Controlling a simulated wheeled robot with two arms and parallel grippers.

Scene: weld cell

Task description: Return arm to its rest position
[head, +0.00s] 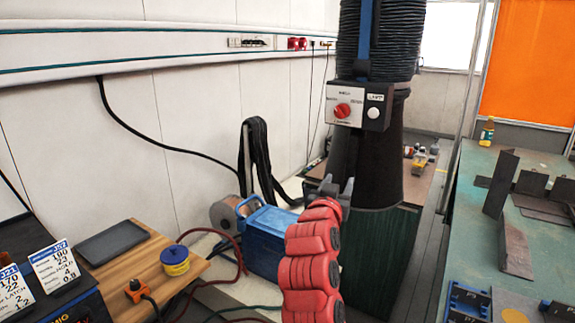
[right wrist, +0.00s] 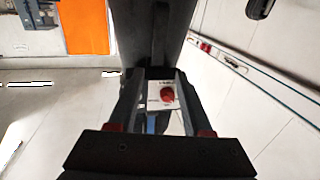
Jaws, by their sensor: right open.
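My right arm (head: 310,265), red and segmented, rises from the bottom of the head view. Its gripper (head: 337,186) is at the top of it, in front of the dark extraction column. In the right wrist view the gripper (right wrist: 160,82) has its two fingers apart. The control box with a red knob (right wrist: 167,95) shows between the fingers, beyond them, and nothing is held. In the head view the same box (head: 357,105) hangs on the column, above the gripper and apart from it. My left gripper is not in view.
The extraction column (head: 380,160) stands close beyond my right gripper. A blue machine (head: 268,238) is left of the arm. A green table (head: 470,215) with metal plates is at right.

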